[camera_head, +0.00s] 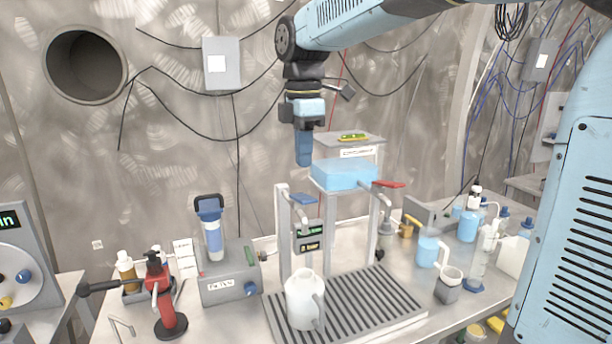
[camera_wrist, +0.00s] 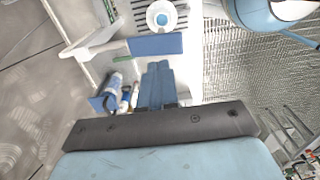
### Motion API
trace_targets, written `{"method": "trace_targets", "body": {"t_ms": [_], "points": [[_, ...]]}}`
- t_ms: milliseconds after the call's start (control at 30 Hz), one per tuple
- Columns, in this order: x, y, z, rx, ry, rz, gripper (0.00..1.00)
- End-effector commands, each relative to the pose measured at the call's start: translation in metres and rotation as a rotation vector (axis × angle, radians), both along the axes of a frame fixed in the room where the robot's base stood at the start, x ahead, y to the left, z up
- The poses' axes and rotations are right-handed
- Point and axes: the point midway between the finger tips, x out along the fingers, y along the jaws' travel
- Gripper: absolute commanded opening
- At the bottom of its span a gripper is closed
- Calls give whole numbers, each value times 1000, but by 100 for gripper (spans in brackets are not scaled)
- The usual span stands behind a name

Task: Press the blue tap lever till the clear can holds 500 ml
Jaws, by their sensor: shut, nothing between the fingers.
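The blue tap lever (camera_head: 303,198) sits on top of a tap on a white post at the left of the dispenser; it also shows as a flat blue bar in the wrist view (camera_wrist: 155,44). A whitish can (camera_head: 300,302) with a handle stands upright below that tap on the slatted drip tray (camera_head: 345,308). From above, its round mouth shows blue inside in the wrist view (camera_wrist: 162,18); I cannot read its level. My gripper (camera_head: 304,163) is shut and empty, pointing down above the blue lever, with a visible gap; its fingers (camera_wrist: 158,66) show close to the lever's edge in the wrist view.
A red lever (camera_head: 388,184) and a light-blue tank (camera_head: 344,174) are to the right of the blue lever. A small display (camera_head: 309,239) hangs below, too small to read. A red hand tool (camera_head: 163,290), a grey box (camera_head: 229,272) and blue jugs (camera_head: 427,250) stand around.

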Motion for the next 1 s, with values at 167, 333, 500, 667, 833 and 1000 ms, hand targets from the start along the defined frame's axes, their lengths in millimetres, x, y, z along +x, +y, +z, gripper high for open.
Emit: {"method": "trace_targets", "body": {"t_ms": [167, 333, 500, 667, 833, 1000], "points": [[8, 2, 34, 1, -2, 0, 0], [13, 4, 57, 1, -2, 0, 0], [15, 4, 69, 0, -1, 0, 0], [15, 4, 71, 0, 0, 0, 0], [15, 4, 70, 0, 0, 0, 0], [15, 4, 70, 0, 0, 0, 0]]}}
